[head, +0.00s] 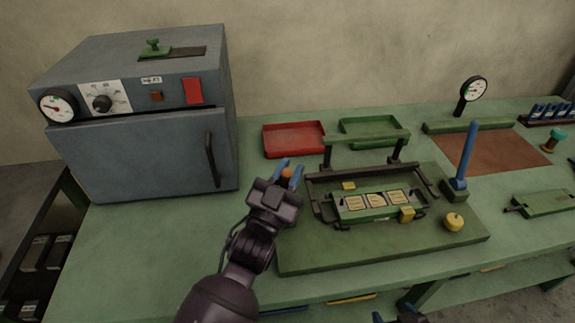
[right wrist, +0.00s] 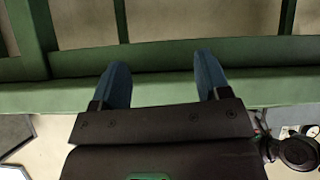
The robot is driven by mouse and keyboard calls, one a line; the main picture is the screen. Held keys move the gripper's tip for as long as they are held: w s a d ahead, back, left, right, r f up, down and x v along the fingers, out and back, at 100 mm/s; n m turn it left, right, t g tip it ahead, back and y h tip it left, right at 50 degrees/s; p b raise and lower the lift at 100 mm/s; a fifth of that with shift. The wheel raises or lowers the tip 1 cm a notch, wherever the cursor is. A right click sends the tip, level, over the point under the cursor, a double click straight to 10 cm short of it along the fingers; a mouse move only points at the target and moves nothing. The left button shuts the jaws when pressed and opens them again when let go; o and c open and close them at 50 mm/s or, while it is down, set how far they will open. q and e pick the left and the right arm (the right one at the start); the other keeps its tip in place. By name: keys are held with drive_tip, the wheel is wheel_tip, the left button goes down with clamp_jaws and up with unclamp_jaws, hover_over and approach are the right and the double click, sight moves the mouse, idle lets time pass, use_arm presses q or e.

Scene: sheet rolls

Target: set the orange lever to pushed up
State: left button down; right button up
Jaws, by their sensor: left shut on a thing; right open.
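The orange lever shows in the head view only as its round orange knob (head: 287,173), at the left side of the press frame. My left gripper (head: 289,172) is shut on it, with one blue fingertip on each side. The rest of the lever is hidden behind my gripper, so its angle cannot be told. My right gripper is low at the bottom edge of the head view, mostly cut off. In the right wrist view my right gripper (right wrist: 163,80) is open and empty, its fingers pointing toward a green bench edge.
The dark press frame (head: 316,192) stands on a green base plate (head: 380,250), with a blue upright handle (head: 467,152) on its right. A red tray (head: 294,139) and a green tray (head: 374,131) lie behind. A grey oven (head: 150,150) stands left. The bench's front left is clear.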

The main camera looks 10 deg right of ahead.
use_arm(q)
drive_tip(key=shift+s+f+m+h, duration=0.1)
drive_tip(key=shift+s+m+h, duration=0.2)
drive_tip(key=shift+s+m, duration=0.15)
drive_tip(key=c, duration=1)
unclamp_jaws()
drive_tip(key=shift+s, duration=0.1)
drive_tip(key=b+v, duration=0.1)
drive_tip(key=v, duration=0.9)
drive_tip(key=shift+s+a+f, duration=0.2)
drive_tip(key=shift+a+f, duration=0.05)
